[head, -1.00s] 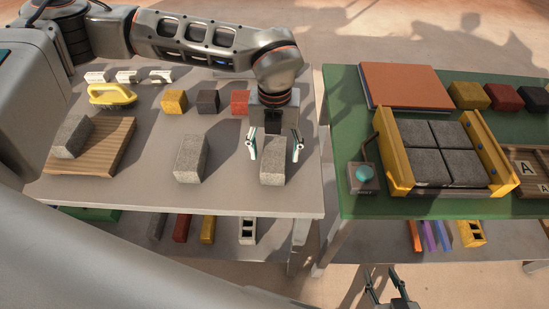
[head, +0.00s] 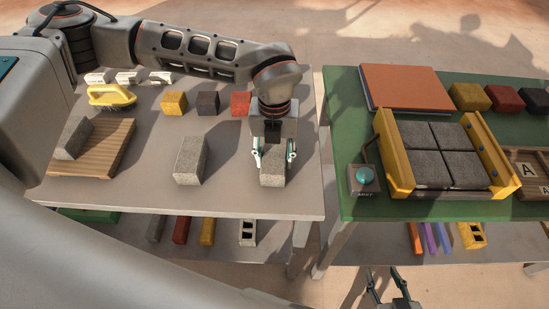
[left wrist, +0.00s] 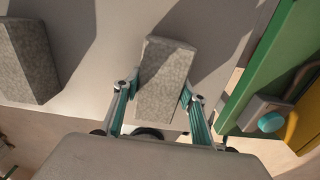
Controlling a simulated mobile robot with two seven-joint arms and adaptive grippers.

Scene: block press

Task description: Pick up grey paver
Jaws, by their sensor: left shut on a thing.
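A grey paver (head: 273,178) stands near the front right corner of the grey table (head: 240,200). My left gripper (head: 273,160) comes down from above and is shut on this paver, one finger on each side. The left wrist view shows the same paver (left wrist: 165,80) between the fingers of my left gripper (left wrist: 160,100). A second grey paver (head: 190,160) stands to its left, apart from it, and shows in the left wrist view too (left wrist: 27,60). A third grey paver (head: 73,138) lies on a wooden board (head: 112,150). My right gripper (head: 388,285) is low at the bottom edge, its fingers apart.
Yellow, dark and red blocks (head: 207,103) and a yellow-handled brush (head: 110,96) are behind. A green table (head: 345,120) stands right, across a gap. It holds a yellow-sided press (head: 395,155) with grey pavers inside, and a teal button box (head: 363,178).

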